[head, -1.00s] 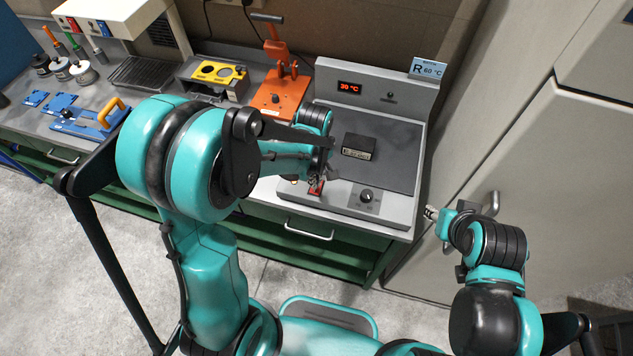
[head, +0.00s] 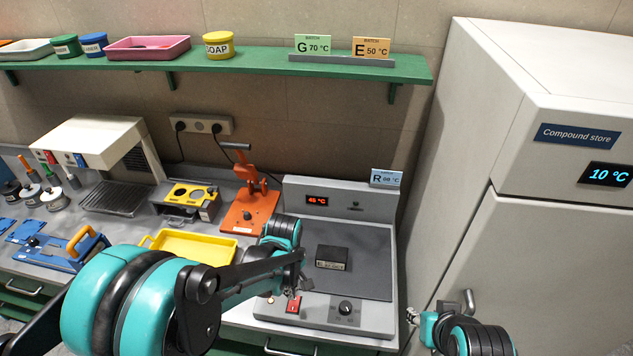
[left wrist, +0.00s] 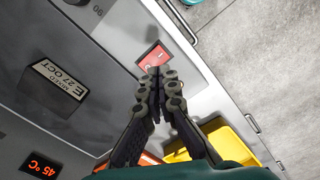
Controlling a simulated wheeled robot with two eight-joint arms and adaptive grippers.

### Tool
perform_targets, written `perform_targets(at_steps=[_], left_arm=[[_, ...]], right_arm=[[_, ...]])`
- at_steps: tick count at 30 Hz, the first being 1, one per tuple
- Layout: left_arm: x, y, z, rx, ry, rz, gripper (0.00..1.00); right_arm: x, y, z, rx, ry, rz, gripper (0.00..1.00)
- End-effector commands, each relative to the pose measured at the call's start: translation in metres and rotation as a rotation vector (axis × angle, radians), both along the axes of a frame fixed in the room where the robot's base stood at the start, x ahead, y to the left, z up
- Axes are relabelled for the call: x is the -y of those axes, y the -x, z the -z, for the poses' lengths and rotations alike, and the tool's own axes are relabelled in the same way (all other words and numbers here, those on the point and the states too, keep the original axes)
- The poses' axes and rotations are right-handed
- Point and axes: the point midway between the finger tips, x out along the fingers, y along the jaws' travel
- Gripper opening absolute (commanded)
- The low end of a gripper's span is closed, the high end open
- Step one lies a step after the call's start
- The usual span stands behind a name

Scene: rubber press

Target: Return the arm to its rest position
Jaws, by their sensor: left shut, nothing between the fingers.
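My left gripper (head: 291,291) is over the front panel of the grey hot plate (head: 372,312), close to its red switch (head: 292,305). In the left wrist view its fingertips (left wrist: 158,74) are together with nothing between them, just below the red switch (left wrist: 153,57). I cannot tell whether they touch it. My right gripper (head: 412,315) is low at the right, in front of the tall cabinet. Its fingers are too small to read. A dark block (head: 332,258), labelled "E 27 OCT MIXED" in the left wrist view (left wrist: 58,84), lies on the plate. The plate's display (head: 317,201) reads 45 °C.
A yellow tray (head: 195,246) lies behind my left arm, left of the hot plate. An orange press (head: 250,210) stands behind it. The compound store (head: 540,130) rises at the right. A green shelf (head: 260,66) with batch cards runs above the bench.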

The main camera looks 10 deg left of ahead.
Motion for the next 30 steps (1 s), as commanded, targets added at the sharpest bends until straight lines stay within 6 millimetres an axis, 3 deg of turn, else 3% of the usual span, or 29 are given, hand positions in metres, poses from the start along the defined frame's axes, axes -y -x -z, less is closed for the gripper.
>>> perform_targets(at_steps=[7, 16, 24, 30], left_arm=[[-0.005, 0.006, -0.004, 0.048, 0.003, 0.075, 0.00], [-0.025, 0.044, -0.013, 0.286, -0.051, 0.461, 0.00], [-0.041, 0.085, 0.002, 0.483, -0.200, 0.803, 0.00], [-0.046, 0.100, 0.011, 0.554, -0.293, 0.948, 0.00]], right_arm=[[0.000, 0.000, 0.017, 0.000, 0.000, 0.000, 0.38], [0.000, 0.000, 0.081, 0.000, 0.000, 0.000, 0.38], [0.000, 0.000, 0.131, 0.000, 0.000, 0.000, 0.38], [0.000, 0.000, 0.148, 0.000, 0.000, 0.000, 0.38]])
